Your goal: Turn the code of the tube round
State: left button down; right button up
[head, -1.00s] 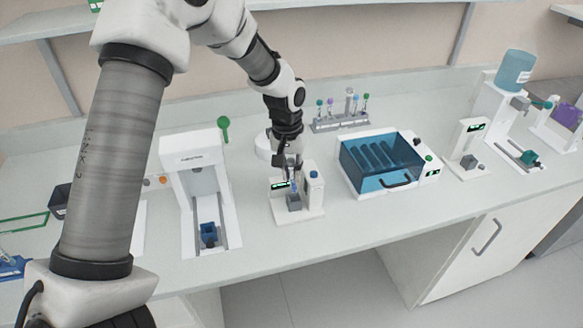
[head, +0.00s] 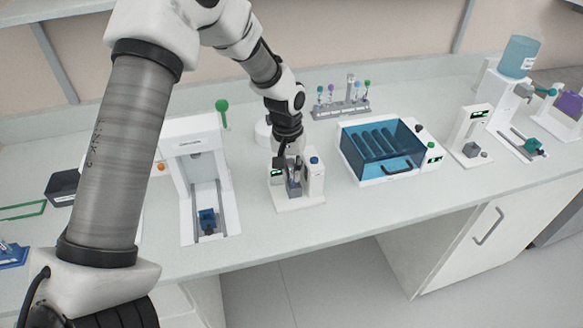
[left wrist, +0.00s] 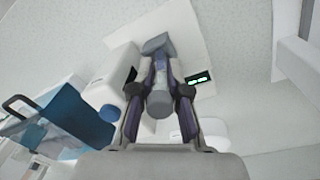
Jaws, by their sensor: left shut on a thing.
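My left gripper (head: 293,182) is low over a small white station (head: 310,202) with a display and a blue knob. The left wrist view shows its two fingers (left wrist: 160,92) shut on a tube with a grey cap (left wrist: 159,104). The tube points down toward the station's grey holder (left wrist: 157,43). I cannot tell whether its lower end is in the holder. The fingers hide most of the tube, and no code can be made out on it. My right gripper is not in view.
A white press-like machine (head: 190,152) stands left of the station. A blue-lidded box (head: 380,155) stands to its right, and a rack of several coloured-capped tubes (head: 342,110) behind. The bench front edge before the station is clear.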

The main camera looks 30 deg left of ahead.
pick_arm(q)
jog(key=shift+f, duration=0.35)
jog(key=shift+r+n+p, duration=0.2)
jog(key=shift+n+p, duration=0.45)
jog(key=shift+n, duration=0.35)
jog(key=n+p, duration=0.1)
jog(key=n, duration=0.1)
jog(key=n+p, duration=0.2)
jog(key=n, duration=0.1)
jog(key=shift+d+n, duration=0.3)
jog(key=shift+n+t, duration=0.3)
jog(key=shift+n, duration=0.1)
jog(key=shift+f, duration=0.2)
jog(key=shift+f+p, duration=0.1)
jog(key=shift+p, duration=0.2)
